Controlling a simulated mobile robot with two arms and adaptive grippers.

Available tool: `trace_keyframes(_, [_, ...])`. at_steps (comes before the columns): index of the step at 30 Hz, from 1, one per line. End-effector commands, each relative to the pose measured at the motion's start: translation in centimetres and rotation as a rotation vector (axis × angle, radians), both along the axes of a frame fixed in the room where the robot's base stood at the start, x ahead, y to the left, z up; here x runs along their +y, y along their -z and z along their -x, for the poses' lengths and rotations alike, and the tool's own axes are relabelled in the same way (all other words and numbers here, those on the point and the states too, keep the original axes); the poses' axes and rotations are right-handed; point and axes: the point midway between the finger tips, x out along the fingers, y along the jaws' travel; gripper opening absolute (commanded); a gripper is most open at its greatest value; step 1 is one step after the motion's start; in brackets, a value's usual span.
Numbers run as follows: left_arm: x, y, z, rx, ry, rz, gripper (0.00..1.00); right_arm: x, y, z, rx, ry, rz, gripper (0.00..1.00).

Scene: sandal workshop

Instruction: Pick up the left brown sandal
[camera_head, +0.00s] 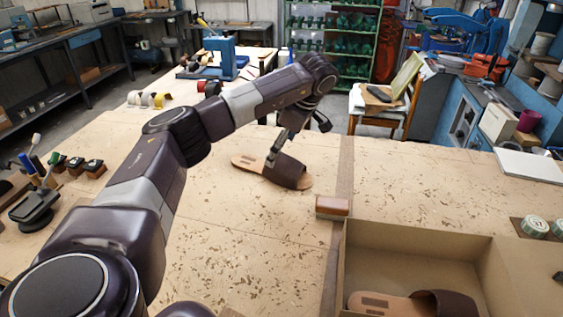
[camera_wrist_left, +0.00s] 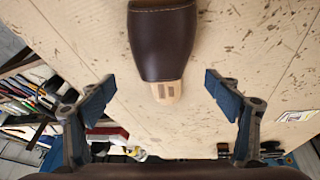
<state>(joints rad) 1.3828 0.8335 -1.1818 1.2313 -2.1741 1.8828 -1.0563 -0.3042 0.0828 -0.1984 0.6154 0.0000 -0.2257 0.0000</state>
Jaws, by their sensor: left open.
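A brown sandal (camera_head: 290,172) with a wide dark strap and a tan sole lies on the workbench in the head view, its strap end to the right. In the left wrist view the dark strap (camera_wrist_left: 163,42) and a short piece of tan sole show at the top centre. My left gripper (camera_head: 278,156) is at the sandal, partly in front of it. In the wrist view its two fingers (camera_wrist_left: 160,88) are wide apart, one to each side of the sandal's line, with nothing between them held. A second brown sandal (camera_head: 440,304) lies in the open box. My right gripper is not in view.
The open cardboard-coloured box (camera_head: 415,241) stands at the front right of the bench. A small brown block (camera_head: 332,207) lies between box and sandal. Several small tools (camera_head: 85,168) stand at the left. The bench around the sandal is mostly clear.

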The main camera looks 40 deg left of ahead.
Motion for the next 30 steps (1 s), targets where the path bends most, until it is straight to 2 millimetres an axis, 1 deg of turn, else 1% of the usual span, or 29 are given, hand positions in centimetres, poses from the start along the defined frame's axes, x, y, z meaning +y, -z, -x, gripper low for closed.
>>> trace_keyframes(2, [0.5, 0.8, 0.2, 0.005, -0.002, -0.001, 0.83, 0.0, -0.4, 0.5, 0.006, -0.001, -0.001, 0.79])
trace_keyframes(5, [1.0, 1.8, 0.2, 0.005, -0.002, -0.001, 0.83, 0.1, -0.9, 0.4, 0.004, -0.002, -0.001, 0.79])
trace_keyframes(10, [2.2, 3.9, 0.4, 0.006, -0.002, 0.0, 0.83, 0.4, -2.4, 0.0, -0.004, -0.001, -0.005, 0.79])
trace_keyframes(13, [2.7, 5.2, 0.3, 0.003, 0.0, 0.0, 0.83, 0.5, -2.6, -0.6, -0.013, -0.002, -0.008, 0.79])
trace_keyframes(17, [3.0, 5.9, 0.2, 0.001, -0.001, -0.002, 0.83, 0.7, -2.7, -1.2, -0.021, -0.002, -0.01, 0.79])
trace_keyframes(23, [3.0, 6.0, 0.2, 0.0, 0.0, -0.001, 0.83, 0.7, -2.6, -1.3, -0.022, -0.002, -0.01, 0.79])
trace_keyframes(30, [2.9, 6.0, 0.2, 0.0, 0.0, -0.001, 0.56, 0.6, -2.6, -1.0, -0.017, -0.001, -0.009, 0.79])
